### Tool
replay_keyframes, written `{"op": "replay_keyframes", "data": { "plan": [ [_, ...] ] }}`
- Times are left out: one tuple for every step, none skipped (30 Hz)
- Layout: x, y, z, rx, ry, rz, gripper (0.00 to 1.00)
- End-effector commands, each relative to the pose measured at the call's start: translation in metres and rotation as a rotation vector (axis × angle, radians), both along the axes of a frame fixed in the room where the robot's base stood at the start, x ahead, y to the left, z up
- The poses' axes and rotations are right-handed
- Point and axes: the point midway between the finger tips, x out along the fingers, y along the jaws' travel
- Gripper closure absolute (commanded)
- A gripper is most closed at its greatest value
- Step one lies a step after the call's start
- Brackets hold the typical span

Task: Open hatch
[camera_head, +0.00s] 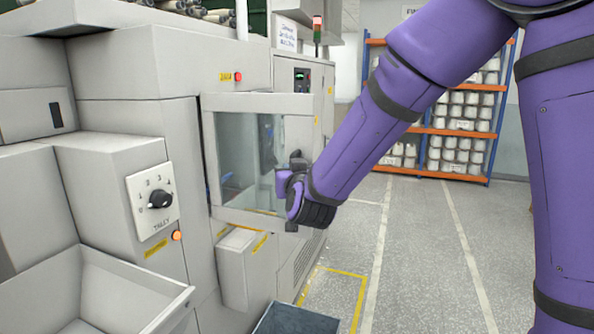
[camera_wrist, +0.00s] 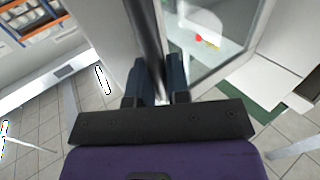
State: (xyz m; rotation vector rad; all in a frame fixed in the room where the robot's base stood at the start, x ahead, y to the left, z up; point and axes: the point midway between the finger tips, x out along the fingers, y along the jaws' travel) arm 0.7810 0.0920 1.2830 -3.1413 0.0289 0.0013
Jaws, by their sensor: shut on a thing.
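The hatch (camera_head: 212,155) is a clear pane in a pale frame on the front of the grey machine. It appears to stand swung out at an angle from the machine, but how far is hard to tell. My gripper (camera_head: 291,188) is at its right edge in the head view. In the wrist view the two dark fingers of my gripper (camera_wrist: 159,80) are shut on a narrow dark upright part at the edge of the hatch (camera_wrist: 222,45), which looks like its handle. The fingers partly hide the handle.
A knob panel (camera_head: 153,201) and a pale open bin (camera_head: 130,295) are at the left. A grey box (camera_head: 245,268) juts out below the hatch, and a dark bin (camera_head: 295,319) stands lower down. The floor (camera_head: 430,270) at the right is clear, with shelves (camera_head: 455,130) behind.

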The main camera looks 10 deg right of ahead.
Motion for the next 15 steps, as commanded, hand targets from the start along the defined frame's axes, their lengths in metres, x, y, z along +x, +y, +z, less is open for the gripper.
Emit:
{"op": "replay_keyframes", "data": {
  "plan": [
    [-0.0013, 0.0045, 0.0014, 0.0, -0.003, 0.007, 1.0],
    [-0.0019, 0.0052, 0.0015, 0.0, -0.003, 0.007, 1.0],
    [-0.0026, 0.006, 0.0015, 0.0, -0.003, 0.007, 1.0],
    [-0.0031, 0.0066, 0.0016, 0.0, -0.003, 0.007, 1.0],
    [-0.0034, 0.0071, 0.0016, 0.0, -0.003, 0.007, 1.0],
    [-0.0038, 0.0076, 0.0017, 0.001, -0.003, 0.007, 1.0],
    [-0.004, 0.0079, 0.0018, 0.001, -0.003, 0.007, 1.0],
    [-0.0042, 0.0081, 0.0018, 0.001, -0.004, 0.007, 1.0],
    [-0.0042, 0.0084, 0.0019, 0.001, -0.004, 0.007, 1.0],
    [-0.0042, 0.0085, 0.0019, 0.001, -0.004, 0.007, 1.0],
    [-0.0042, 0.0086, 0.002, 0.001, -0.004, 0.007, 1.0],
    [-0.0042, 0.0086, 0.002, 0.001, -0.004, 0.008, 1.0],
    [-0.0042, 0.0087, 0.0021, 0.001, -0.004, 0.008, 1.0],
    [-0.0042, 0.0087, 0.0021, 0.001, -0.004, 0.008, 1.0],
    [-0.0042, 0.0088, 0.0022, 0.001, -0.005, 0.008, 1.0]
  ]
}}
